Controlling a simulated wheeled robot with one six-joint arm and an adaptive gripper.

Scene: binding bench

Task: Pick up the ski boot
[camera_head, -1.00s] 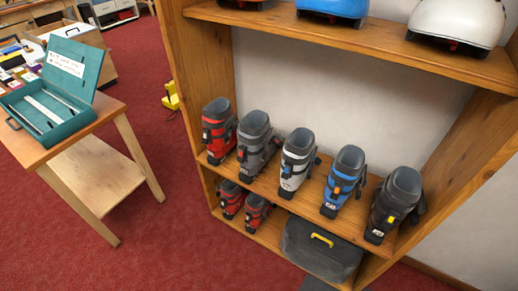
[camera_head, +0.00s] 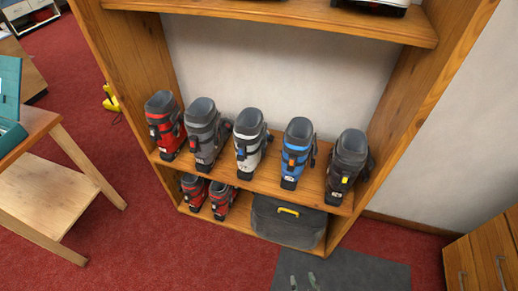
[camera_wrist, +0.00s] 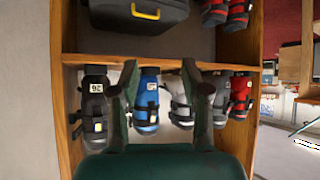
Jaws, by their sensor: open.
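A row of ski boots stands upright on the middle shelf: red (camera_head: 165,125), grey (camera_head: 207,135), white (camera_head: 250,145), blue (camera_head: 297,152) and black with a yellow buckle (camera_head: 347,162). Two smaller red boots (camera_head: 195,190) stand on the lower shelf. In the wrist view, which is upside down, my gripper (camera_wrist: 160,72) is open and empty, its two green fingers spread. The blue boot (camera_wrist: 147,98) shows between the fingers and the white boot (camera_wrist: 180,112) is partly hidden by one. The black boot (camera_wrist: 96,105) is to the left. Only my fingertips (camera_head: 304,280) show in the head view.
The wooden shelf unit (camera_head: 240,12) has side panels close by the end boots. A dark case (camera_head: 288,225) with a yellow handle sits on the lower shelf. A wooden table (camera_head: 50,190) stands left and a drawer cabinet (camera_head: 485,260) right. A grey mat (camera_head: 370,272) lies in front.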

